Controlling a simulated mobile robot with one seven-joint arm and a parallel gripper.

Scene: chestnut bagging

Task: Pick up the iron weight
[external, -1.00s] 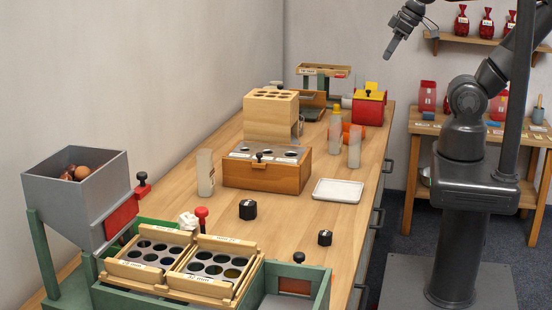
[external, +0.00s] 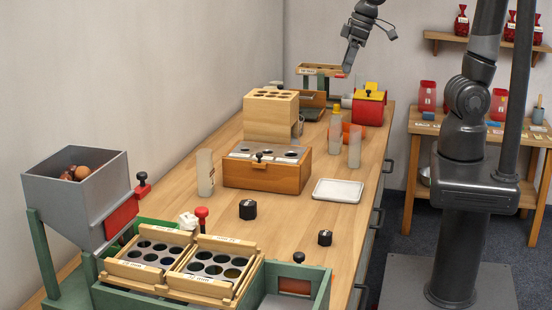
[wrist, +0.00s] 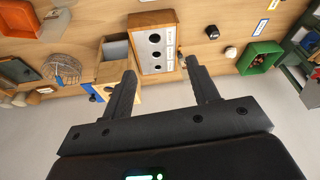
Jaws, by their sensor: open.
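Two dark, faceted weights with small top knobs stand on the wooden bench in the external view: a larger one (external: 248,210) near the middle and a smaller one (external: 325,238) closer to the bench's right edge. I cannot tell from their markings which is the iron one. My gripper (external: 346,68) is raised high over the far end of the bench, well away from both. In the wrist view its fingers (wrist: 161,72) are apart and empty.
A wooden box with holes (external: 262,177), a white tray (external: 338,191) and clear bottles (external: 354,148) stand beyond the weights. A green-framed station with wooden racks (external: 130,270) and a grey hopper (external: 75,200) are in front. Bare bench surrounds the weights.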

